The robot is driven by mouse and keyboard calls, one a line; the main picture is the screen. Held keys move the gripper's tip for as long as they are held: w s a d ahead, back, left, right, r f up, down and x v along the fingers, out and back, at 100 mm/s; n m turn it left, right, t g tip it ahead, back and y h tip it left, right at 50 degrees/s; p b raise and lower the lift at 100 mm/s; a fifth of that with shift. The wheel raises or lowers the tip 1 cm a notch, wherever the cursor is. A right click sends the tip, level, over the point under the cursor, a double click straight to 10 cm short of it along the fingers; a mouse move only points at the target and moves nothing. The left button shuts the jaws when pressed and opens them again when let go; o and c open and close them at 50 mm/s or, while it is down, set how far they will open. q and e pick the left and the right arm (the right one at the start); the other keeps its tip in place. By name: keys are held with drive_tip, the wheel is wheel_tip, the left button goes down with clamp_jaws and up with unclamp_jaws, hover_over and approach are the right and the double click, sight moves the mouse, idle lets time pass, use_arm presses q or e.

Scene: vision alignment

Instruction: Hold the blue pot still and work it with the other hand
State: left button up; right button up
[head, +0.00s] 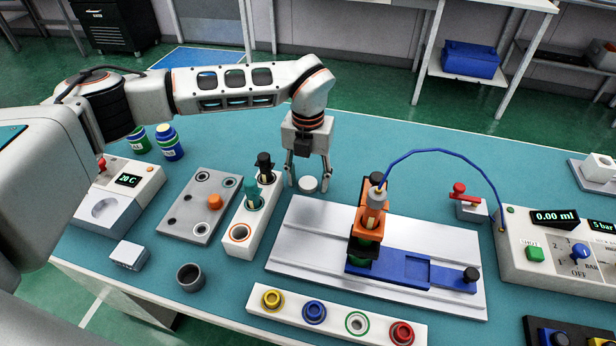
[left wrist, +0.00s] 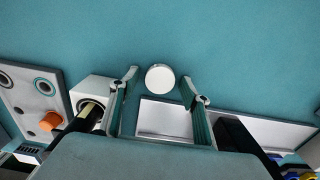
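The blue pot (head: 170,146), a blue jar with a pale label band, stands upright at the back left of the table. A similar green-and-blue jar (head: 139,140) stands beside it. My left gripper (head: 308,182) points down, right of the white socket block, well away from the blue pot. Its fingers are spread, with a small white round piece (left wrist: 160,78) between their tips in the left wrist view. Gaps show on both sides of that piece, so the fingers do not touch it. My right gripper is not in view.
A white socket block (head: 240,232) with dark and green plugs stands left of the gripper. A metal base (head: 310,215) with an orange fixture (head: 368,217) and blue hose is to the right. A control box (head: 540,262) is farther right. Back-centre table is clear.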

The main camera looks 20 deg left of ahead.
sight(308, 183)
use_arm(q)
drive_tip(key=shift+r, duration=0.1)
wheel_tip(308, 183, up, 12)
drive_tip(key=shift+p, duration=0.4)
